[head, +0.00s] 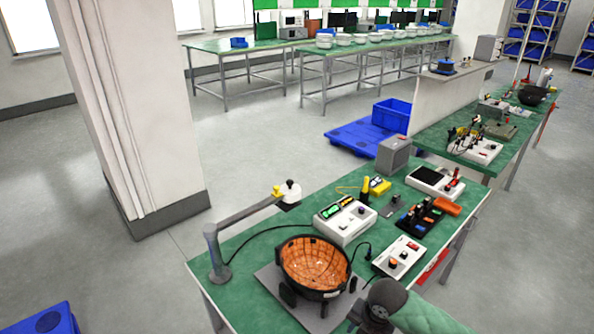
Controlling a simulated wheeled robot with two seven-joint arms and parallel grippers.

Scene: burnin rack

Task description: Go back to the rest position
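Neither of my grippers shows clearly in the head view, and no arm of mine is seen reaching over the green workbench (258,236). A black bowl-shaped fixture with an orange inside (314,262) stands on a grey plate at the bench's near side. A dark grey rounded object (386,297) is at the bottom edge; I cannot tell what it is.
The bench carries a jointed grey arm stand (240,217), white instrument boxes (345,221) and (399,257), a black tool rack (419,218) and a grey box (394,154). A pillar (130,110) stands left. Blue pallet (355,137) lies behind. Floor between is open.

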